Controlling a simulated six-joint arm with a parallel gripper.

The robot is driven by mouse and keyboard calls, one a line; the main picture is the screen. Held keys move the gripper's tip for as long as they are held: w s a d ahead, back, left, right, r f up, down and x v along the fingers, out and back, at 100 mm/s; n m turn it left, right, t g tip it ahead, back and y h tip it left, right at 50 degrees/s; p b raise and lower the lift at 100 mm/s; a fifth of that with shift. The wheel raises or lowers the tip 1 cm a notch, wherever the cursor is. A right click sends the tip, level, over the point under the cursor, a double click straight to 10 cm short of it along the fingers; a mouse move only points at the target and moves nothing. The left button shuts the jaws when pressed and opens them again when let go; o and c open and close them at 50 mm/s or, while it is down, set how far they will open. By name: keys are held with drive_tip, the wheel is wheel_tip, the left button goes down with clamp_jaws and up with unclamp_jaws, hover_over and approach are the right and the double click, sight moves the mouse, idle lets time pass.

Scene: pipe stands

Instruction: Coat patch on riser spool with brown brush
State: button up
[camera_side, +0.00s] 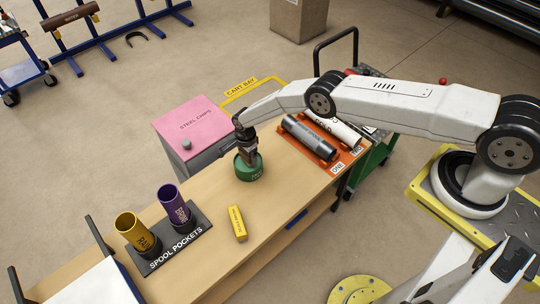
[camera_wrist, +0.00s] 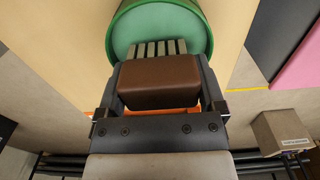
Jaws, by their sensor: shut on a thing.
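My gripper (camera_side: 243,140) is over the green pot (camera_side: 250,170) on the wooden bench, pointing down. In the wrist view, my gripper (camera_wrist: 160,95) is shut on a brown block (camera_wrist: 160,80), the brown brush. Its pale strips, which look like bristles (camera_wrist: 157,48), reach into the mouth of the green pot (camera_wrist: 125,35). How deep they reach is unclear. A dark grey pipe (camera_side: 308,138) with small lettering lies on an orange stand at the bench's right end. I cannot read which spool is the riser, and no patch is clear to me.
A white pipe (camera_side: 333,126) lies behind the grey one. A yellow spool (camera_side: 130,226) and purple spool (camera_side: 172,203) stand upright in the dark spool-pockets block (camera_side: 163,262). A yellow block (camera_side: 237,222) lies on the bench. A pink-topped steel chips box (camera_side: 193,122) stands behind.

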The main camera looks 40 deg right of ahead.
drive_tip(key=shift+f, duration=0.5)
idle(0.3)
drive_tip(key=o, duration=0.8)
drive_tip(key=shift+r, duration=0.35)
drive_tip(key=c, duration=1.1)
idle(0.4)
drive_tip(key=shift+r, duration=3.5)
